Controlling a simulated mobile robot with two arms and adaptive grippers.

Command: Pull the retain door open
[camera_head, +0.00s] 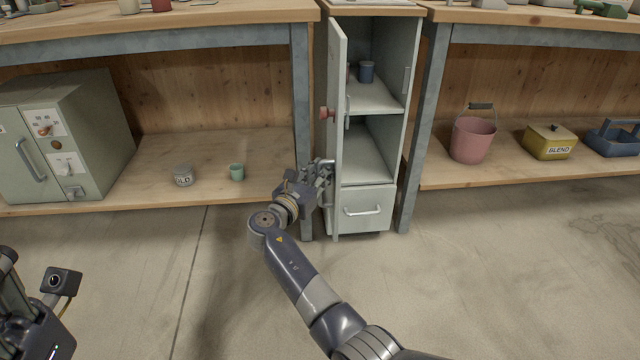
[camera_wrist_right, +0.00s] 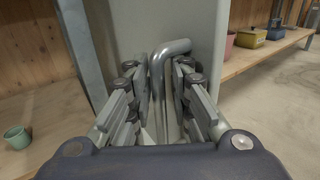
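The pale green retain door (camera_head: 337,130) is swung open on the narrow cabinet and shows nearly edge-on, with a red knob (camera_head: 327,113) on its outer face. The shelves inside the cabinet are visible. My right gripper (camera_head: 322,170) is at the lower part of the door. In the right wrist view its fingers (camera_wrist_right: 164,75) are closed in on both sides of the bent grey door handle (camera_wrist_right: 172,47). Part of the handle is hidden by the fingers. A piece of my left arm shows at the bottom left of the head view; its fingertips are not seen.
A drawer (camera_head: 362,210) sits below the cabinet shelves. A blue jar (camera_head: 366,71) stands on the upper shelf. A grey machine (camera_head: 60,135), a can (camera_head: 184,176) and a green cup (camera_head: 237,172) are left; a pink bucket (camera_head: 472,139) is right. Floor in front is clear.

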